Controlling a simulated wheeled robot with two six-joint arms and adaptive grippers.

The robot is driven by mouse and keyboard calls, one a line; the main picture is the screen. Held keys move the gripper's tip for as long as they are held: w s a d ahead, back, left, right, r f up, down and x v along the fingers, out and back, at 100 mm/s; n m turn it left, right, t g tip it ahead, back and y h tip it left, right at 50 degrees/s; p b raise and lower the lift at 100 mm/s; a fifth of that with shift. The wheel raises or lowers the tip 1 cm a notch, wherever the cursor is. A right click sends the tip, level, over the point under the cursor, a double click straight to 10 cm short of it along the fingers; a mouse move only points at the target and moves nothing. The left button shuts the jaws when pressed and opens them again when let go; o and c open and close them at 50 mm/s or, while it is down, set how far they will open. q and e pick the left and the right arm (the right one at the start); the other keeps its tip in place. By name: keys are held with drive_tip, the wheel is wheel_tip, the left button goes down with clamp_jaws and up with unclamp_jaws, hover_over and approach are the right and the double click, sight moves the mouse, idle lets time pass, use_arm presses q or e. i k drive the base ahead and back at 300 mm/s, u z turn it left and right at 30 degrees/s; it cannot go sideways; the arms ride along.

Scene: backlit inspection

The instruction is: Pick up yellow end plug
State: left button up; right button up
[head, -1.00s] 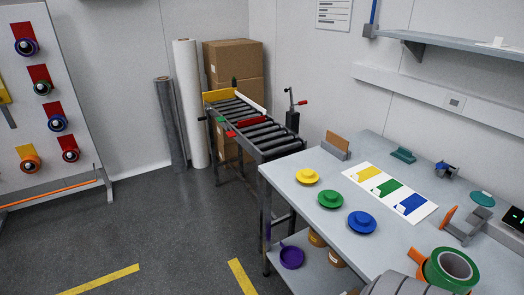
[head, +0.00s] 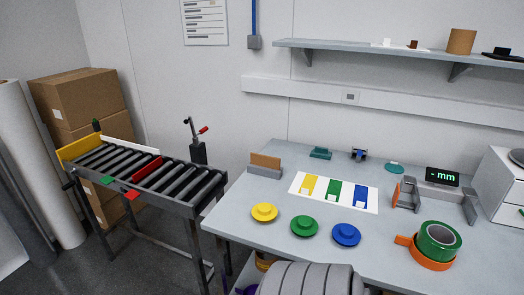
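The yellow end plug (head: 264,212) is a round flanged disc with a raised hub. It lies flat near the front left edge of the grey table (head: 230,222). A green end plug (head: 304,225) and a blue end plug (head: 346,234) lie in a row to its right. Neither of my grippers is in the head view. Nothing touches or covers the yellow plug.
A white card with yellow, green and blue marks (head: 321,206) lies behind the plugs. A wooden card in a grey holder (head: 265,165) stands at the back left. A roller conveyor (head: 150,172) stands left of the table.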

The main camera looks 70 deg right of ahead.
sight(264, 211)
drive_tip(key=z, duration=0.65)
drive_tip(key=i, duration=0.8)
drive_tip(key=z, duration=0.9)
